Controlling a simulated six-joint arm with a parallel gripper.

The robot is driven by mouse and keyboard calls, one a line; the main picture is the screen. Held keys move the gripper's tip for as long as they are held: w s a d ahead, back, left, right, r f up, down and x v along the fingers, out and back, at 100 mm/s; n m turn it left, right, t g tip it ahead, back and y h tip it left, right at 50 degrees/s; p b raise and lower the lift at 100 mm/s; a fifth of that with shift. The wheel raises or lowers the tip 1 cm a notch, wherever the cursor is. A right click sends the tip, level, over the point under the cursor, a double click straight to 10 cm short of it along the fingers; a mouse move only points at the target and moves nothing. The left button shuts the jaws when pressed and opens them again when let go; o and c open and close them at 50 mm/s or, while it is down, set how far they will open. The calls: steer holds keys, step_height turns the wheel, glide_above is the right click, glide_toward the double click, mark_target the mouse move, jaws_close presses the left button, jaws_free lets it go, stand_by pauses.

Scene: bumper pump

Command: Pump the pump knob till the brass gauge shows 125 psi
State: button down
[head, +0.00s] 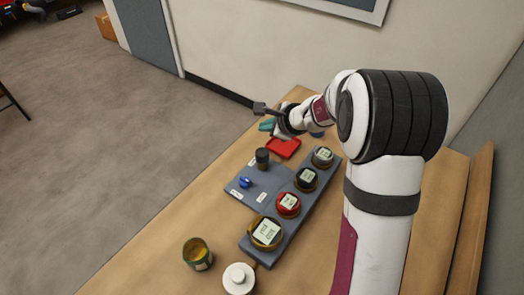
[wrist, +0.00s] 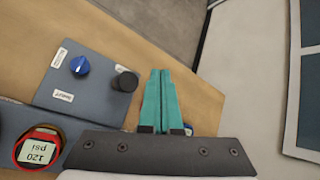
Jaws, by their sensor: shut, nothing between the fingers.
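The brass gauge (head: 266,233) sits at the near end of a grey rail; its display is too small to read. A black upright knob (head: 262,158) and a blue knob (head: 244,182) stand on a grey panel; the black knob also shows in the wrist view (wrist: 125,81), left of my fingers. A white round piece with a raised top (head: 238,278) stands at the rail's near end. I cannot tell from the labels which is the pump knob. My gripper (head: 266,125) has teal fingers, shut and empty, beyond the panel's far end.
The red-rimmed gauge (wrist: 38,148) reads 120 psi in the wrist view. Black (head: 306,179) and grey (head: 323,156) gauges stand farther along. A red tray (head: 284,147) lies near my gripper. An open can (head: 198,253) stands at the near left.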

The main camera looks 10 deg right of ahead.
mark_target(262, 151)
steer(key=shift+f, duration=3.5)
steer(key=shift+f, duration=0.1)
steer(key=shift+f, duration=0.3)
steer(key=shift+f, duration=1.05)
steer(key=shift+r, duration=1.45)
steer(key=shift+r, duration=2.5)
